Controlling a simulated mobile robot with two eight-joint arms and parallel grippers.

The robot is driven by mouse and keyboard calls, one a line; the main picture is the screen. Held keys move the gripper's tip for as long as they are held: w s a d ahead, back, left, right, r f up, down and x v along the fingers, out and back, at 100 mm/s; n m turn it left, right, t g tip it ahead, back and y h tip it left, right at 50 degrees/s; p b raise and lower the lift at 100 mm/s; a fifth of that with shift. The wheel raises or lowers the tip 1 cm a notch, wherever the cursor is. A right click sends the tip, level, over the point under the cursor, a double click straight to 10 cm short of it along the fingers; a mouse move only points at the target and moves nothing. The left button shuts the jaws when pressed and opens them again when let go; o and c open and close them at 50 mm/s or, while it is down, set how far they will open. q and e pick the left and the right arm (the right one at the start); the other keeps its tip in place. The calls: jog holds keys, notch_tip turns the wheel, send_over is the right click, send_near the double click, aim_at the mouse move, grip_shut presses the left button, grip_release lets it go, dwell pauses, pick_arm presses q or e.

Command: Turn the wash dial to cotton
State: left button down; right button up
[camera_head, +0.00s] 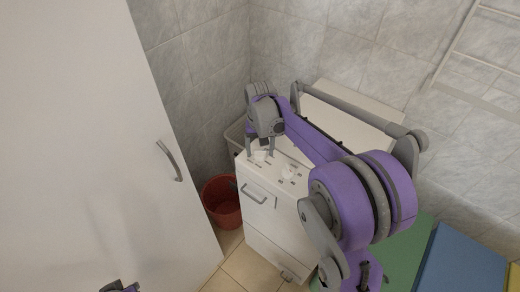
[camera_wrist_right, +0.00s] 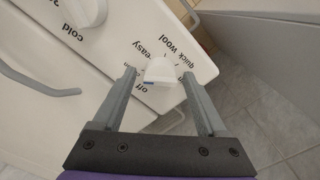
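The wash dial (camera_wrist_right: 160,71) is a white knob with a blue mark on its lower left edge, on the white washer top. The mark faces the "off" label. "quick wool" and "easy" are printed around the dial. Another label by the left finger is partly hidden, so I cannot read it whole. My right gripper (camera_wrist_right: 159,77) is open, with one finger on each side of the dial; I cannot tell whether they touch it. No left gripper fingers show.
A second white dial (camera_head: 288,172) with temperature labels sits beside the wash dial. A red bucket (camera_head: 222,203) stands left of the washer. A white door with a grey handle (camera_head: 169,160) fills the left. Tiled walls (camera_head: 190,80) stand close behind.

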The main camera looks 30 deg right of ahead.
aim_at(260, 151)
jog(key=shift+r, duration=0.1)
notch_tip(260, 151, up, 11)
jog(key=shift+f+p, duration=0.2)
jog(key=shift+p, duration=0.1)
dwell(0.4)
